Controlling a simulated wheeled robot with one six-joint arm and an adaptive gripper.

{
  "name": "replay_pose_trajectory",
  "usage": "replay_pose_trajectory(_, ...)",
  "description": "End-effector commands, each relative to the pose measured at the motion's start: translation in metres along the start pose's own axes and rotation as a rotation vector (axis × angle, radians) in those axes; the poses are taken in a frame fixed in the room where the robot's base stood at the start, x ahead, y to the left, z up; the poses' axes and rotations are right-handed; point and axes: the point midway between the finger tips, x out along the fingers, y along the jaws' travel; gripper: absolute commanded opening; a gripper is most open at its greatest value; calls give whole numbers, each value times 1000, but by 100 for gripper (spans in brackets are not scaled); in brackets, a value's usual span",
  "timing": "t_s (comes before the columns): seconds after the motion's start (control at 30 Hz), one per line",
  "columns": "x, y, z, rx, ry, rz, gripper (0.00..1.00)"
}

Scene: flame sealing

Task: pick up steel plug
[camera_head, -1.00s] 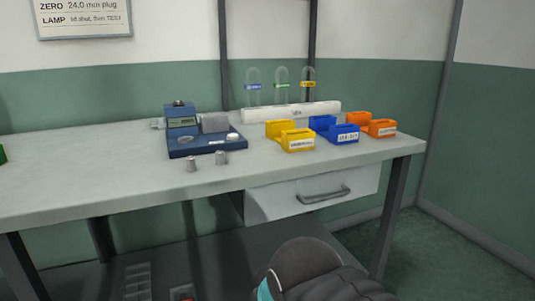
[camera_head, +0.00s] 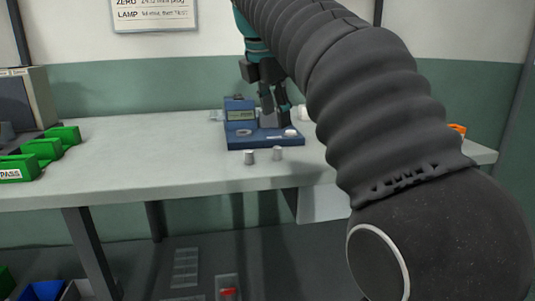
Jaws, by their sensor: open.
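Two small grey metal cylinders stand upright on the bench in front of the blue instrument: a left plug (camera_head: 249,157) and a right plug (camera_head: 277,153). I cannot tell from their looks which one is the steel plug. The blue instrument (camera_head: 262,140) has a small display and a flat base with a round disc on it. My gripper (camera_head: 274,108) is open and points down, over or in front of the instrument, above and behind the plugs. It touches neither plug and hides part of the instrument.
Green bins (camera_head: 42,151), one marked PASS, stand at the left of the bench (camera_head: 150,165) beside a grey box (camera_head: 28,100). The bench between them and the instrument is clear. My arm hides most of the right side; a bit of an orange bin (camera_head: 457,129) shows.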

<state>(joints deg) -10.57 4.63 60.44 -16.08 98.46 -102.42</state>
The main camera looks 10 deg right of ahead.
Motion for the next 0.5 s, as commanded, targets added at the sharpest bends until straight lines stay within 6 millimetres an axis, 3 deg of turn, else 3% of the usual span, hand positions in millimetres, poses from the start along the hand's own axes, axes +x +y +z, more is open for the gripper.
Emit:
replay_pose_trajectory(0.03, -3, 13, 0, -80, -7, -9, 50)
replay_pose_trajectory(0.2, -13, 36, 1, -323, -18, -42, 50)
replay_pose_trajectory(0.5, -14, 47, 0, -481, -20, -65, 50)
